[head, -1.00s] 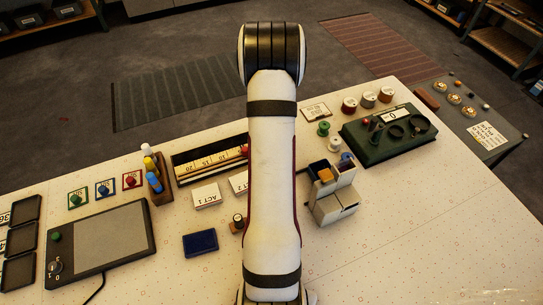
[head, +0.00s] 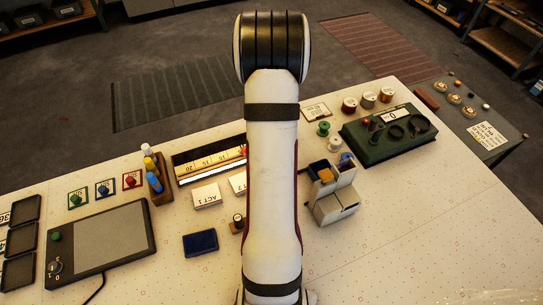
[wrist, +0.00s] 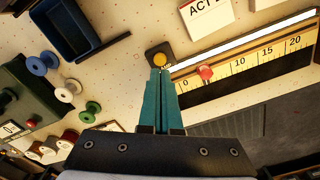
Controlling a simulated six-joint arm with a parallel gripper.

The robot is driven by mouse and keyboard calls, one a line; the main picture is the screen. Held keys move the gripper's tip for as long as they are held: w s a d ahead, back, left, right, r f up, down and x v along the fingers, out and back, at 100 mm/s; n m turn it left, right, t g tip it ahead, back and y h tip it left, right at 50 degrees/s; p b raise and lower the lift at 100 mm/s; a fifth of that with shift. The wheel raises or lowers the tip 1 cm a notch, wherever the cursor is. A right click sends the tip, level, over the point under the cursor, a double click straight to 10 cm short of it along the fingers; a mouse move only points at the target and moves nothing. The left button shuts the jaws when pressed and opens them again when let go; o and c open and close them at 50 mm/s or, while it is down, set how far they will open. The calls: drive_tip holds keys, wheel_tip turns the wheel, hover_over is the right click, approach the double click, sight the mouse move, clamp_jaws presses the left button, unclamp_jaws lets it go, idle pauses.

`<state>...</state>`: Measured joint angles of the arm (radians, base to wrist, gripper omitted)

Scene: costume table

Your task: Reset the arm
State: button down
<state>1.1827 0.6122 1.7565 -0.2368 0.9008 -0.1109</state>
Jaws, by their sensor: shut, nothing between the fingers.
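My arm (head: 271,180) stands upright in the middle of the head view, and its elbow is near the top. My gripper (wrist: 160,72) shows in the wrist view with its two teal fingers together and nothing between them. The fingertips appear close to a small dark block with a yellow round top (wrist: 159,58); I cannot tell whether they touch it. In the head view my gripper is hidden behind the arm.
A ruler box (head: 208,160) with a red slider (wrist: 205,73) lies beside the fingers. Cards (head: 206,195), a blue pad (head: 200,242), a grey bin stand (head: 335,205), spools (head: 323,128) and a green box (head: 388,135) surround the arm. The table's front right is clear.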

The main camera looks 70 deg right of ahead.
drive_tip(key=shift+r, duration=0.85)
